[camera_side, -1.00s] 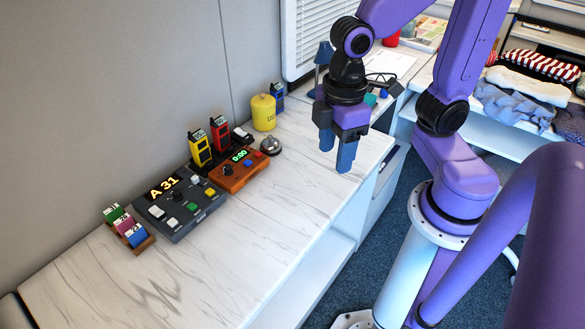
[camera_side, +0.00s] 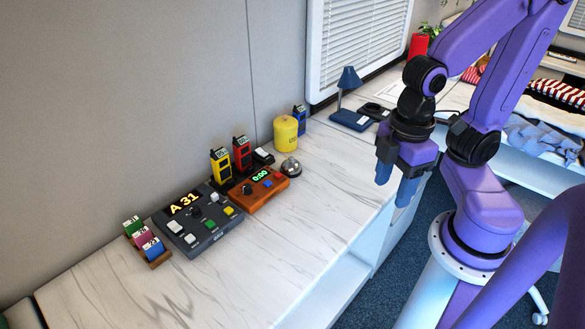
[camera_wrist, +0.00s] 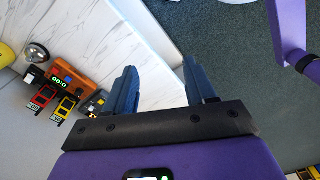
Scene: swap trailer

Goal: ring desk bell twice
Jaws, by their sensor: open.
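The desk bell (camera_side: 289,168) is a small silver dome on a dark base. It stands on the white marble counter by the orange timer box and the yellow canister. In the wrist view the bell (camera_wrist: 37,52) is at the upper left, clear of my fingers. My gripper (camera_side: 394,183) is open and empty, with its blue fingers pointing down near the counter's right edge. It is well to the right of the bell and apart from it. In the wrist view my fingers (camera_wrist: 157,88) are spread, over the counter's edge and the floor.
The orange timer box (camera_side: 258,193), the grey "A 31" panel (camera_side: 199,222), handheld radios (camera_side: 221,166) and the yellow canister (camera_side: 285,134) stand near the bell. A blue lamp (camera_side: 348,78) is farther back. The counter's front strip (camera_side: 300,240) is clear.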

